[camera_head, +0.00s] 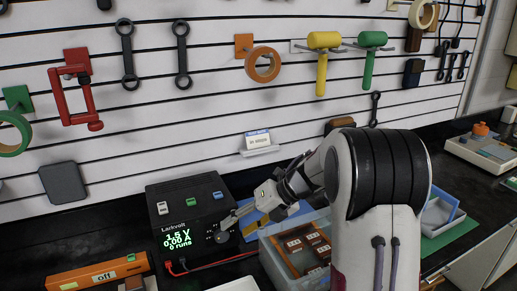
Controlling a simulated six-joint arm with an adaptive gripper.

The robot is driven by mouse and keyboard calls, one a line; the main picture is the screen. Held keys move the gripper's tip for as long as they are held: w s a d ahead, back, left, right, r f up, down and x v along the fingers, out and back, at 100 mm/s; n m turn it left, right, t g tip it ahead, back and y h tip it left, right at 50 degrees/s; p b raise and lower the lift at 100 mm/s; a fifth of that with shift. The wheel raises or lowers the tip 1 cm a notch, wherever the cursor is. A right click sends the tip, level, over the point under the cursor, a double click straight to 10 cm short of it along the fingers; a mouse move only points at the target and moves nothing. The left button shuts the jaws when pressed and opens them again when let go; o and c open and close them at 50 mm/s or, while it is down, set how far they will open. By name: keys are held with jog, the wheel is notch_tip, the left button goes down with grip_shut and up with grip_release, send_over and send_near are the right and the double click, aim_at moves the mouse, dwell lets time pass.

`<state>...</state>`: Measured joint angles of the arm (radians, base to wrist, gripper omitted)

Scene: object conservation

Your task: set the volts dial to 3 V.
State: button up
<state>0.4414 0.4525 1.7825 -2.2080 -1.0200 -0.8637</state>
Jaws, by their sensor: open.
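The black power supply (191,205), marked Larkvolt, stands on the bench below the pegboard wall. Its green display (177,239) reads 1.5 V, 0.00 A and 0 runs. A round dark dial (221,237) sits on the front face, right of the display; its label is too small to read. My gripper (232,222) is open and comes in from the right, its fingers at the dial. I cannot tell whether they touch it. The fingers partly hide the panel around the dial.
White, green and blue buttons sit on top of the supply. Red and black leads (205,265) run from its front. An orange unit marked off (98,275) stands at left. A clear bin (290,262) with brown blocks stands right, close under my arm. Tools hang behind.

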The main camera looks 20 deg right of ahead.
jog(key=w+a+r+m+t+h, duration=0.1)
jog(key=w+r+m+t+h, duration=0.25)
jog(key=r, duration=0.65)
jog(key=w+r+m+t, duration=0.2)
jog(key=r+m+t, duration=0.3)
jog(key=r, duration=0.4)
jog(key=s+d+r+m+h, duration=0.2)
jog(key=s+m+h, duration=0.1)
jog(key=m, duration=0.3)
jog(key=s+d+r+m+h, duration=0.2)
jog(key=s+r+m+h, duration=0.1)
jog(key=s+m, duration=0.3)
jog(key=shift+s+d+r+m, duration=0.2)
jog(key=shift+d+m, duration=0.15)
